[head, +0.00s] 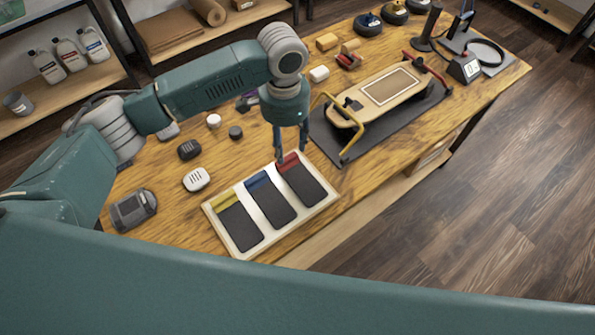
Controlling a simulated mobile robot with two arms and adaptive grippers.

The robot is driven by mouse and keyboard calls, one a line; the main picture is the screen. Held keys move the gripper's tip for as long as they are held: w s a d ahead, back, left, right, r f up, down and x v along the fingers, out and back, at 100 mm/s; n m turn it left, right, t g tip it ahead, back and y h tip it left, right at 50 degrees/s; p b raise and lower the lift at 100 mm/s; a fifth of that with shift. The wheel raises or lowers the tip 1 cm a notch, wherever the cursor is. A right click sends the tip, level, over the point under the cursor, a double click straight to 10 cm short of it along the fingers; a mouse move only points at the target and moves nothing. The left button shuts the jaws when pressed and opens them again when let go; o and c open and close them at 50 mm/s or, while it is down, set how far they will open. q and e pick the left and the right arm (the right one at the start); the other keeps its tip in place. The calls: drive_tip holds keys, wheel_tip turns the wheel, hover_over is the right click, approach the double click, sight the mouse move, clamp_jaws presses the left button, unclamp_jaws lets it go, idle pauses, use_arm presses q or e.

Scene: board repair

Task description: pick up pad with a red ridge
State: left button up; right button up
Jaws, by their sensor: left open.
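The pad with a red ridge (303,186) lies in the right part of a white tray (275,238) on the wooden table. It is dark grey, with the red ridge at its far end. Beside it in the tray lie a pad with a blue ridge (271,203) and a pad with a yellow ridge (239,226). My left gripper (291,152) points down at the red ridge, its fingers open around or just above it. Whether they touch the ridge I cannot tell. My right gripper is not in view.
A skateboard-like board (385,92) rests in a stand with yellow and red clamps on a dark mat (358,143), right of my left gripper. Small brushes or blocks (196,179) and a grey device (133,209) lie left of the tray.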

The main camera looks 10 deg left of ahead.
sight(287, 160)
use_arm(q)
wheel_tip(287, 160, down, 5)
drive_tip(key=shift+s+f+p, duration=0.1)
drive_tip(key=shift+p, duration=0.35)
drive_tip(key=shift+f, duration=0.15)
drive_tip(key=shift+c, duration=1.3)
drive_tip(key=c, duration=0.8)
drive_tip(key=shift+c, duration=0.2)
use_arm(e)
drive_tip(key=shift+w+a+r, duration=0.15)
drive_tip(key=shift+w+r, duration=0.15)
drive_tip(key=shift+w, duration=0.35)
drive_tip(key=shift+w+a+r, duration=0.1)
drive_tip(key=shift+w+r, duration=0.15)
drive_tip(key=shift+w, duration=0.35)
